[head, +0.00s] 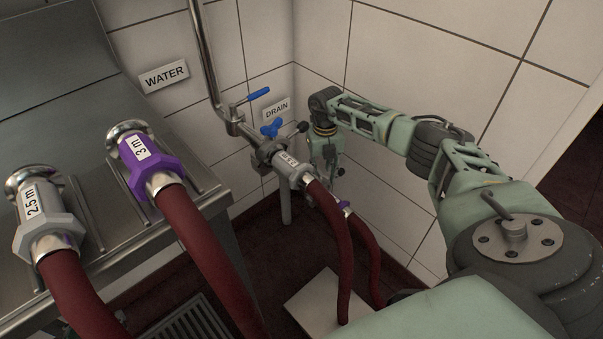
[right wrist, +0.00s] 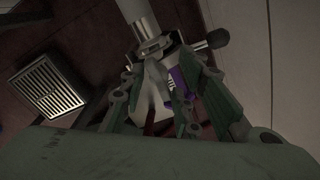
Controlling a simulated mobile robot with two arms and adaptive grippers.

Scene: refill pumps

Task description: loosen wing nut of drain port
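The drain port (head: 268,152) is a metal fitting on the pipe by the wall, under the DRAIN sign. A blue wing nut (head: 271,128) sits on top of it. A grey hose coupling with a white label (head: 290,165) is at its front end, with a dark red hose running down from it. My right gripper (head: 334,178) points down just right of the port, apart from the wing nut. In the right wrist view its fingers (right wrist: 172,80) look spread, with a grey coupling and a purple part beyond them. The wing nut does not show there. My left gripper is out of view.
A blue valve lever (head: 259,94) is on the pipe above the port. A black knob (head: 303,127) sticks out near my right gripper. A purple coupling (head: 148,163) and a grey coupling (head: 45,222) rest on the steel counter at left. A floor grate (right wrist: 50,85) lies below.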

